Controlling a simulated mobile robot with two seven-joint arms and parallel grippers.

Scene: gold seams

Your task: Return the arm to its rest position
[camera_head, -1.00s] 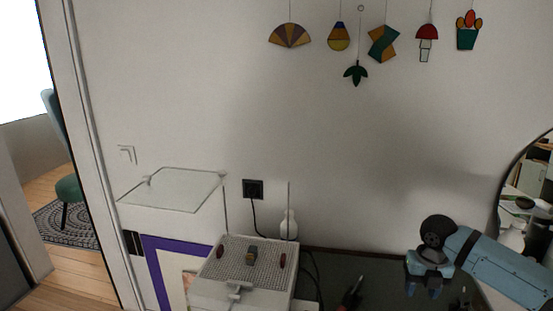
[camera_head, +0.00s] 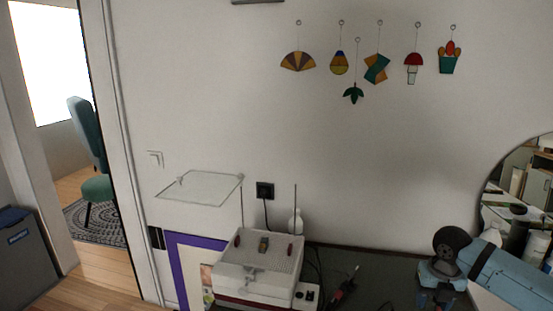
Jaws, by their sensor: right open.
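My right gripper (camera_head: 437,300) is at the lower right, at the end of my blue arm, which comes in from the right edge. Its fingers point down over the dark tabletop (camera_head: 385,268) and are apart, with nothing seen between them. The bottom edge of the view cuts close to the fingertips. My left gripper is not in the view.
A white box-like device (camera_head: 258,270) with a perforated top stands at the bottom centre. A red-and-black tool (camera_head: 343,287) lies on the dark top right of it. A round mirror (camera_head: 520,190) is behind my arm. Coloured glass ornaments (camera_head: 375,68) hang on the wall.

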